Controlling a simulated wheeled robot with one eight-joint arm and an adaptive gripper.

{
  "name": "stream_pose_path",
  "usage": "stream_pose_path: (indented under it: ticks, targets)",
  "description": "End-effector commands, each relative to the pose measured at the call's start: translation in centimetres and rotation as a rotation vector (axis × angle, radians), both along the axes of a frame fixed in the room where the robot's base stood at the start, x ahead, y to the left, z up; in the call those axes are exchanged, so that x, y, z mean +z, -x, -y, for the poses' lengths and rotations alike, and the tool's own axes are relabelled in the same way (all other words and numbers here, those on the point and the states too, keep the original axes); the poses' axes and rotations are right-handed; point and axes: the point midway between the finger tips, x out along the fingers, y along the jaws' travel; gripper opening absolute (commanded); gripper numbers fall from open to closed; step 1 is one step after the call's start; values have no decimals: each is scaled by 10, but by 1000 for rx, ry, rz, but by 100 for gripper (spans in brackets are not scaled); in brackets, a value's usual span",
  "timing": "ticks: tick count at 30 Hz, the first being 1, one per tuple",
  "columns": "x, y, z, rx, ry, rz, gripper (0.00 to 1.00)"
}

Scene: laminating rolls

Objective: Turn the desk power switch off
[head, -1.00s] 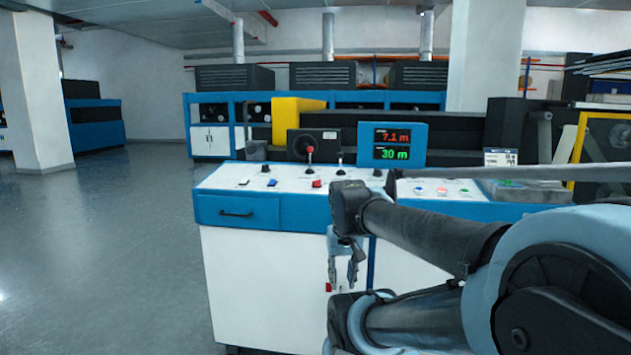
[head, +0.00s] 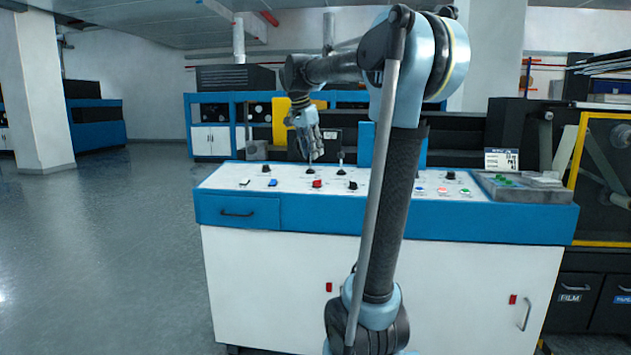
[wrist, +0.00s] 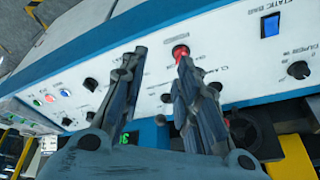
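The desk's white control panel (head: 225,176) carries the switches. At its left front are a small pale switch (head: 244,183) and a blue rocker switch (head: 273,183). In the wrist view the blue rocker (wrist: 270,25) is labelled STATIC BAR, at the top right. The pale switch is out of the wrist view. I cannot read which switch is marked desk power. My gripper (head: 316,156) hangs above the panel's back part, right of both switches. In the wrist view my gripper (wrist: 158,58) has its two fingers apart, with nothing held between them.
A red knob (head: 317,183) and black knobs (head: 353,185) stand on the panel near my gripper. A lever (head: 340,160) rises behind. Coloured buttons (head: 443,190) and a metal box (head: 525,187) are at the right. Open floor (head: 120,240) lies left of the desk.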

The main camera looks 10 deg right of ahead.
Motion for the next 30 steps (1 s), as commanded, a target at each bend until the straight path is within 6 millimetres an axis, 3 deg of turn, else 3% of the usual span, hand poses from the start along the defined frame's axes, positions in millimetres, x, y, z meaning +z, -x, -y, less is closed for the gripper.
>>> stream_pose_path:
  ticks: [3, 6, 13, 30]
  targets:
    - [17, -28, -10, -67, -1, 29, 29]
    - [25, -42, -15, -107, -3, 46, 29]
    - [24, -54, -16, -139, -5, 60, 29]
    - [-61, -79, 12, -138, -4, 59, 29]
